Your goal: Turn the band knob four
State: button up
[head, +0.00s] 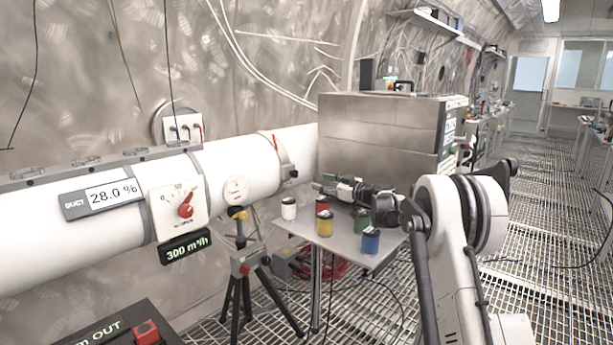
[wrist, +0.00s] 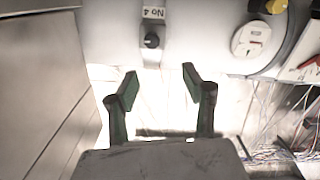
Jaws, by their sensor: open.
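In the wrist view a small black round knob (wrist: 152,40) sits on a pale band across the white duct. An upside-down label reading "No 4" (wrist: 153,13) is beside it. My gripper (wrist: 161,82) is open and empty, its two green-padded fingers pointing toward the duct. The knob lies beyond the fingertips, slightly left of the middle of the gap, and nothing touches it. In the head view my gripper (head: 322,187) is just right of the duct band (head: 285,160), above the small table. The knob's pointer direction is too small to read.
A steel cabinet (head: 380,135) stands close to my gripper. A small table (head: 330,238) below holds several coloured jars. A white dial panel (head: 179,208) with a red knob and a round gauge (head: 235,191) are farther left on the duct. A tripod (head: 243,265) stands in front.

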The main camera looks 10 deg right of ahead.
aim_at(296, 174)
jog(key=x, duration=0.4)
jog(key=d+b+x, duration=0.1)
jog(key=x, duration=0.4)
jog(key=w+b+x, duration=0.1)
jog(key=x, duration=0.3)
jog(key=shift+w+f, duration=0.3)
jog(key=shift+w, duration=0.1)
grip_shut()
